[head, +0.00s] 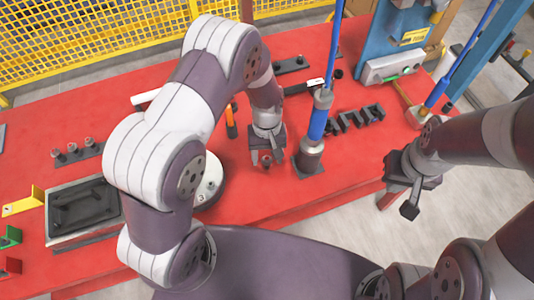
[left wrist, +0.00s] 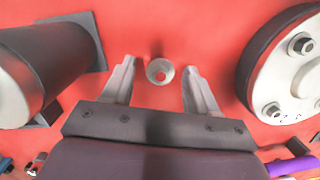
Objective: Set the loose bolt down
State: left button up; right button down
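The loose bolt (left wrist: 160,71) shows in the left wrist view as a small grey round piece with a hole, seen end-on against the red table. It is between the two fingers of my left gripper (left wrist: 158,76), with a gap on each side. In the head view the bolt (head: 266,160) is a small dark piece at the fingertips, partly hidden by my left gripper (head: 267,154). It appears upright on or just above the table; I cannot tell which. My right gripper (head: 400,196) is open and empty off the table's front right edge.
A blue and grey upright tool (head: 311,152) stands close right of my left gripper. A round white flange with bolts (head: 210,180) is close left. A black slotted rack (head: 356,118) lies further right. A tray (head: 84,238) sits at the left. Bare red table (head: 255,205) is in front.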

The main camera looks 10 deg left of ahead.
pick_arm(q)
notch_tip(320, 180, up, 12)
jog(key=w, duration=0.2)
jog(key=s+a+r+m+t, duration=0.3)
jog(key=s+a, duration=0.4)
jog(key=s, duration=0.4)
jog(key=shift+a+r+m+b, duration=0.2)
jog(key=shift+r+m+b, duration=0.15)
jog(key=shift+m+b, duration=0.15)
jog(key=shift+s, duration=0.1)
